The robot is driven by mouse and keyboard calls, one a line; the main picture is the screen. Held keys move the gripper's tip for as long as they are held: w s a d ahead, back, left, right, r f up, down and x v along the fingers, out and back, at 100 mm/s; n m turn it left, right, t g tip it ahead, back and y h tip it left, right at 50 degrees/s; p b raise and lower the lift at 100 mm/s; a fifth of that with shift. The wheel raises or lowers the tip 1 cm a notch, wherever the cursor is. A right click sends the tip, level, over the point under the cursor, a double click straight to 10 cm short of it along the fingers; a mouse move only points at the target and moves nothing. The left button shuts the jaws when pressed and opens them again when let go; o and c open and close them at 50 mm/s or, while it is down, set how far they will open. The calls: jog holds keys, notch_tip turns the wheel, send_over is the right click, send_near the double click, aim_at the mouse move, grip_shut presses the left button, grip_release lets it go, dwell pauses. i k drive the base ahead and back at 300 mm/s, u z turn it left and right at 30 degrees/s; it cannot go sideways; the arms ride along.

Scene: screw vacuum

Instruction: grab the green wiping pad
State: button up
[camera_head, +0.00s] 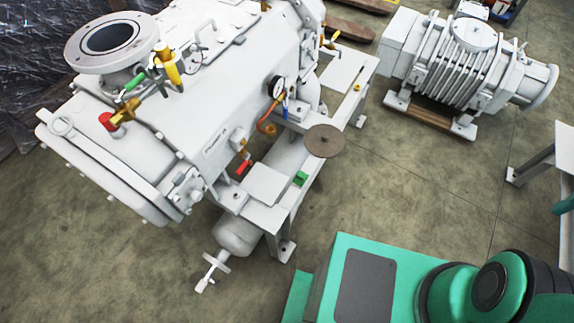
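A small green block (300,178), which looks like the wiping pad, sits on the white frame ledge in front of the big white vacuum machine (190,110). It lies just right of a white square plate (266,184) and below a round brown disc (323,141). Nothing covers the pad from this view. My gripper is not in view; only my green body and black-and-green arm joints show at the lower right, apart from the pad.
Valves, a pressure gauge (277,87) and a red-handled valve (243,168) stick out near the ledge. A second ribbed white machine (465,55) stands at the upper right. A white table edge (543,152) is at the right. The floor (400,185) between is clear.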

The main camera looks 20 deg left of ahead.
aim_at(301, 178)
jog(key=u, duration=0.8)
jog(key=k, duration=1.4)
jog(key=u, duration=0.5)
jog(key=i, duration=1.05)
